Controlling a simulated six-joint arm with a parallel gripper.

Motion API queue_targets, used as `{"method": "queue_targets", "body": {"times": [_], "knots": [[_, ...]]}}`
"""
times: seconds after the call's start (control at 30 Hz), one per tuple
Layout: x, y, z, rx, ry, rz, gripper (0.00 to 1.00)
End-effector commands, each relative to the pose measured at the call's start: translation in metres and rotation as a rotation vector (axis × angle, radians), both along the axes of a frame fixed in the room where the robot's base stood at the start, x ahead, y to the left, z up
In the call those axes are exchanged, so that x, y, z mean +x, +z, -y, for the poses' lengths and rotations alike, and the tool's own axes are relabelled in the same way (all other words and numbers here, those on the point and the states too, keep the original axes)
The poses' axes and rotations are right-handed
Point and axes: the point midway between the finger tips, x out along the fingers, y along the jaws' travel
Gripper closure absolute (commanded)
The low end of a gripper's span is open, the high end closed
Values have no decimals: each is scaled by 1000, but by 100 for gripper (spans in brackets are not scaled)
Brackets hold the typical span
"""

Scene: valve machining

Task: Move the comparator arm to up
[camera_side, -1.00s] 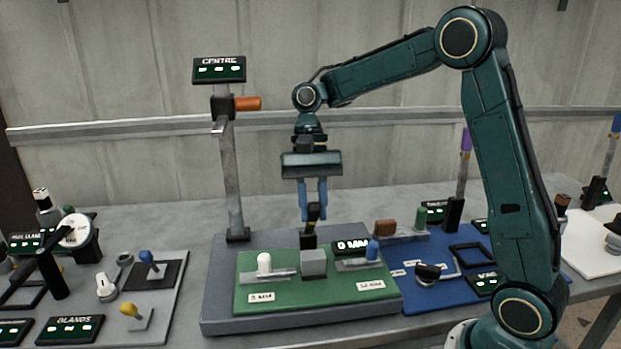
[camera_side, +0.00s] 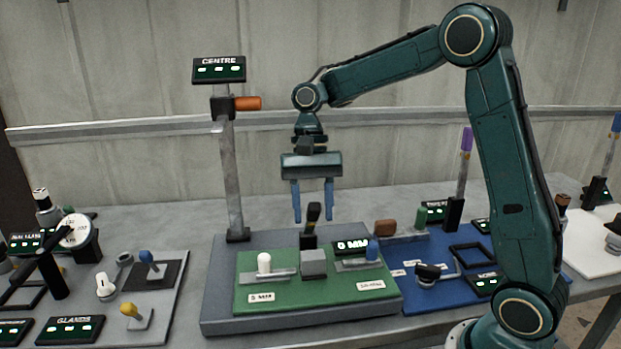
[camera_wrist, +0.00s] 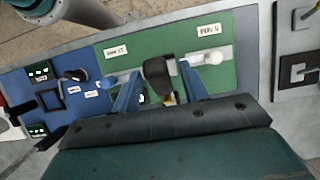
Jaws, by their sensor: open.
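A short black lever with a yellow band (camera_side: 312,215) stands behind the grey block (camera_side: 313,262) on the green plate (camera_side: 260,298). My gripper (camera_side: 313,218) is open, pointing down, with its two blue fingers on either side of the lever's top. In the wrist view the dark lever head (camera_wrist: 157,72) lies between the fingers, apart from both. Behind to the left, a grey column (camera_side: 231,180) carries a black carriage with an orange handle (camera_side: 248,103) pointing right, under a sign reading CENTRE (camera_side: 219,69). No label shows which part is the comparator arm.
A white-knobbed slider (camera_side: 264,263) and a blue-knobbed slider (camera_side: 373,250) flank the grey block. A display reading 0 MM (camera_side: 352,247) stands behind. A blue board (camera_side: 425,295) with small fixtures lies right. A grey panel with knobs (camera_side: 165,300) lies left.

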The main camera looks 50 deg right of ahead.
Motion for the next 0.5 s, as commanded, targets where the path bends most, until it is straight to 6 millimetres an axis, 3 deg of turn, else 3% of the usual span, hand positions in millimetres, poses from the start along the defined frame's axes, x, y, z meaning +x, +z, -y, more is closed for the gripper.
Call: {"method": "queue_targets", "body": {"times": [0.5], "knots": [[-7, -7, -8, -63, -1, 64, 56]]}}
